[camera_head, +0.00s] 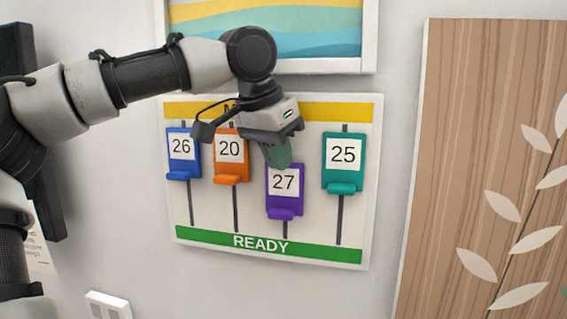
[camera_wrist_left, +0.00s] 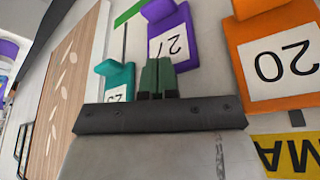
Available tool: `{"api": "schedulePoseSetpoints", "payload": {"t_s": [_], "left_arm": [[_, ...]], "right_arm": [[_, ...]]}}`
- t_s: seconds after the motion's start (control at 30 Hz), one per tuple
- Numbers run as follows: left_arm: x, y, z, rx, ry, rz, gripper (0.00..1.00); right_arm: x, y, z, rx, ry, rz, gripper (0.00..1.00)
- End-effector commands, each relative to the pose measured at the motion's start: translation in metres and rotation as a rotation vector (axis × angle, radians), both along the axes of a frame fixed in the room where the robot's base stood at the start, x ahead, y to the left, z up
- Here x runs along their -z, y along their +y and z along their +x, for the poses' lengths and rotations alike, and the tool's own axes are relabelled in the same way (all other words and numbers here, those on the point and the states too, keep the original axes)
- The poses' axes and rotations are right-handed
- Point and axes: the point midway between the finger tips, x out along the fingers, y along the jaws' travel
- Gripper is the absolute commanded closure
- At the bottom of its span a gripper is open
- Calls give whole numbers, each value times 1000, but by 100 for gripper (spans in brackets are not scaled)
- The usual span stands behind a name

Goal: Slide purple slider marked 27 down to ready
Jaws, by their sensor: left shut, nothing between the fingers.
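The purple slider marked 27 (camera_head: 285,205) sits on its vertical track on the wall board (camera_head: 320,215), lower than the other sliders and a little above the green READY strip (camera_head: 310,252). It also shows in the left wrist view (camera_wrist_left: 174,38). My left gripper (camera_head: 278,160) is shut and empty at the upper edge of the purple slider, its fingertips overlapping that edge in the picture. In the left wrist view the gripper fingers (camera_wrist_left: 158,75) are together beside the 27 label. I cannot tell whether they touch the slider. My right gripper is not in view.
Blue slider 26 (camera_head: 183,163), orange slider 20 (camera_head: 231,168) and teal slider 25 (camera_head: 343,172) sit higher on their tracks. A framed picture (camera_head: 270,30) hangs above. A wood panel with leaves (camera_head: 460,140) is at the right. A wall switch (camera_head: 108,305) is at the lower left.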

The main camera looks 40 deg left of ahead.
Motion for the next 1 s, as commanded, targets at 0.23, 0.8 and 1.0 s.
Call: {"api": "schedulePoseSetpoints", "payload": {"t_s": [0.23,0.8,1.0], "left_arm": [[9,0,0,0,1,-1,100],[22,-2,-3,1,-1,0,100],[9,-12,-21,2,-2,0,100]], "right_arm": [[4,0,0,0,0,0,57],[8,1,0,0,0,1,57],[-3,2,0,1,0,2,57]]}}
